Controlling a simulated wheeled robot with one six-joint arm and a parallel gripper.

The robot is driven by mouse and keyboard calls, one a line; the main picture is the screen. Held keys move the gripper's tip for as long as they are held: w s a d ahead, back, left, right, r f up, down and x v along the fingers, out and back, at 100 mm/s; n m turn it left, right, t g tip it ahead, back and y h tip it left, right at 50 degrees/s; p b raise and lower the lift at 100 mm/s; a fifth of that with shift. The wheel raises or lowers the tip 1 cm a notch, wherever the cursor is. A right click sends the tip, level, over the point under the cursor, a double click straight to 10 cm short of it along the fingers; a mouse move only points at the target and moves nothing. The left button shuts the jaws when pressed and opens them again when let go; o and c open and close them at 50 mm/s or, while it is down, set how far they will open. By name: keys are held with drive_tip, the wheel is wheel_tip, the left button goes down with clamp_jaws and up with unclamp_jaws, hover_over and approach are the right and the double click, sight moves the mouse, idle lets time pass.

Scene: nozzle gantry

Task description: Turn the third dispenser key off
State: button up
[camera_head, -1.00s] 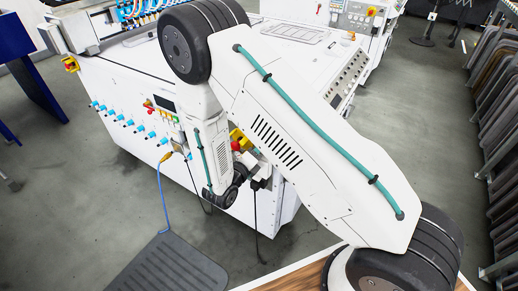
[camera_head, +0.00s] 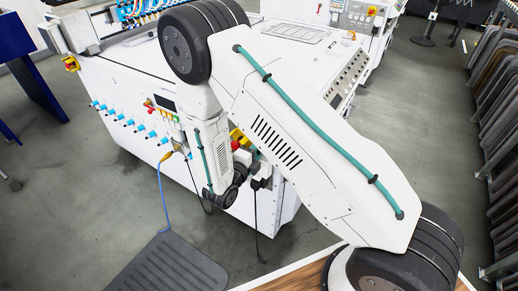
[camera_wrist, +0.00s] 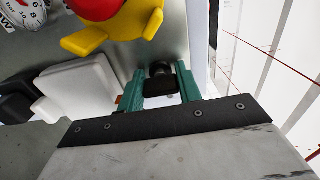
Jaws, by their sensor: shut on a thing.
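My gripper (camera_wrist: 160,70) shows in the wrist view with its two teal fingers on either side of a small black knob (camera_wrist: 159,84). The fingers are shut on it, against a grey panel. I cannot tell from these frames whether this knob is the third dispenser key. In the head view my arm hides the gripper and the knob. A row of blue-tipped fittings (camera_head: 130,122) runs along the white machine's (camera_head: 120,80) front, apart from my gripper.
A red knob (camera_wrist: 95,8) on a yellow winged base (camera_wrist: 125,30) sits close above the fingers in the wrist view. A white block (camera_wrist: 80,88) stands to their left. A blue cable (camera_head: 162,195) hangs down to a dark floor mat (camera_head: 168,265).

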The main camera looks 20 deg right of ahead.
drive_tip(key=o, duration=1)
drive_tip(key=v, duration=0.7)
drive_tip(key=shift+s+a, duration=0.25)
